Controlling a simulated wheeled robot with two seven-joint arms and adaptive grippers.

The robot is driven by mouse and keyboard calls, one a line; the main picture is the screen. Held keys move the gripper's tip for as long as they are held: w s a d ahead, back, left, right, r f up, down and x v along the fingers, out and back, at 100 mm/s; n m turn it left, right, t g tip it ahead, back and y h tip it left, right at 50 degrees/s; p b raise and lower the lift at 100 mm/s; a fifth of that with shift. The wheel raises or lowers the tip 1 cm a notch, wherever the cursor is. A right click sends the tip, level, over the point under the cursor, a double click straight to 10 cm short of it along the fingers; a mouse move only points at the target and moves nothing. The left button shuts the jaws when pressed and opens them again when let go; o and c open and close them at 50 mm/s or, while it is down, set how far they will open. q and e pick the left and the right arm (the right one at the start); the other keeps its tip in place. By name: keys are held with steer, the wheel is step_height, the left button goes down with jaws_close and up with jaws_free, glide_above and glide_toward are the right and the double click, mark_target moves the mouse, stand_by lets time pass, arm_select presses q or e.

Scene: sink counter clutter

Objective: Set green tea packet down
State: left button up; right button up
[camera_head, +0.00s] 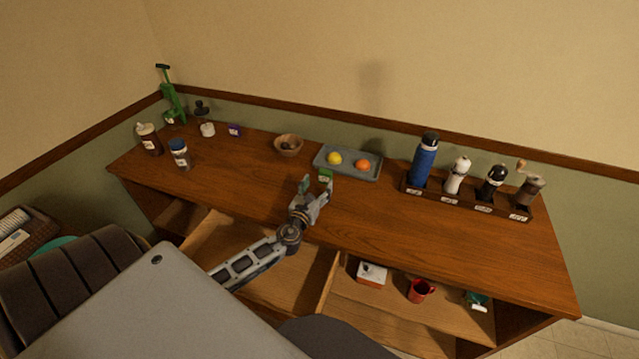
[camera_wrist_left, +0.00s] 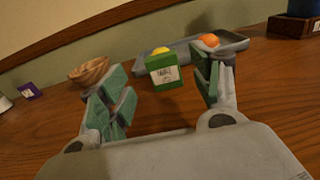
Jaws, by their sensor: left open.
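The green tea packet (camera_head: 325,175) is a small green box with a white label. It stands upright on the wooden counter, just in front of the grey tray. It also shows in the left wrist view (camera_wrist_left: 164,72), between and slightly beyond my fingers, with a gap on each side. My left gripper (camera_head: 316,188) is open and empty, low over the counter and pointing at the packet. The gripper's green-padded fingers also show in the left wrist view (camera_wrist_left: 162,90). My right gripper is not in view.
The grey tray (camera_head: 346,171) holds a lemon (camera_head: 335,158) and an orange (camera_head: 363,165). A wooden bowl (camera_head: 288,145) is left of it. A rack (camera_head: 461,202) with a blue bottle (camera_head: 424,162) and mills stands right. Open drawers lie below. The counter's front right is clear.

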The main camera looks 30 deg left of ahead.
arm_select(q)
steer(key=shift+v, duration=1.8)
steer(key=shift+c, duration=0.4)
steer(key=shift+s, duration=0.1)
steer(key=c, duration=0.3)
